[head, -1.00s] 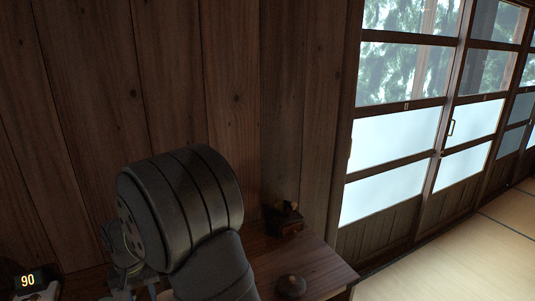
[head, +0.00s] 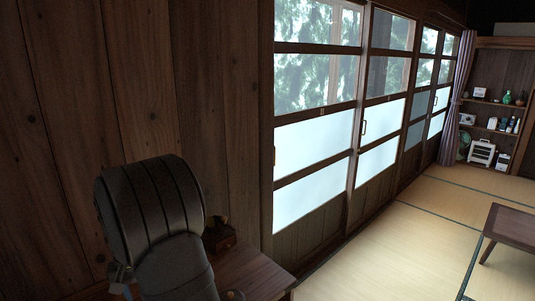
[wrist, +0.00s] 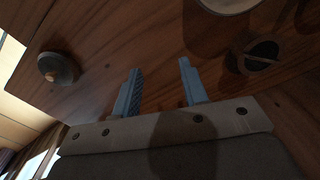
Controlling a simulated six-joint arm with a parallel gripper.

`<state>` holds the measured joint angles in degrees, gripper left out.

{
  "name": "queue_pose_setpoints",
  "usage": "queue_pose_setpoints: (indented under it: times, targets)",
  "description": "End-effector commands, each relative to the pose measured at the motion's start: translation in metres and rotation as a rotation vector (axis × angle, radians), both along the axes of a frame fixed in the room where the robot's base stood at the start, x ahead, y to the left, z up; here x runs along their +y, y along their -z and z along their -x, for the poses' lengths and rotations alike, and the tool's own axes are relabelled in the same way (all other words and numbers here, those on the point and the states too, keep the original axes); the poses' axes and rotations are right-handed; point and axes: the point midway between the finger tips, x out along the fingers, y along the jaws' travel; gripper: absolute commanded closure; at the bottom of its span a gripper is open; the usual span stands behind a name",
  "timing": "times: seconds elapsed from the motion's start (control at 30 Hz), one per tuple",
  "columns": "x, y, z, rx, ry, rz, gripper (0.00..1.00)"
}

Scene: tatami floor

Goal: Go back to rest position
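My gripper (wrist: 158,88) shows in the wrist view as two blue-grey fingers standing well apart, with nothing between them. It is over the brown wooden table top (wrist: 110,30) and looks open and empty. In the head view my dark arm covers the gripper. The table (head: 262,278) shows there at the bottom, beside the wood plank wall.
A small round dark object (wrist: 57,68) sits near the table's edge in the wrist view. A dark round item (wrist: 262,56) and a pale round thing (wrist: 228,3) are on the right. In the head view, a low table (head: 512,222) stands on open tatami (head: 410,245).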

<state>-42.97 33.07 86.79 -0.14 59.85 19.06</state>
Motion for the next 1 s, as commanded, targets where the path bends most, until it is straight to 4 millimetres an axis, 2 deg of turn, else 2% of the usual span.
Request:
queue_pose_setpoints:
  times: [0.1, 0.5, 1.0]
  targets:
    - [-0.018, -0.001, -0.019, 0.0, 0.046, 0.0, 0.6]
    - [-0.08, -0.002, -0.07, 0.001, 0.188, 0.0, 0.6]
    - [-0.166, -0.005, -0.12, 0.002, 0.362, 0.001, 0.6]
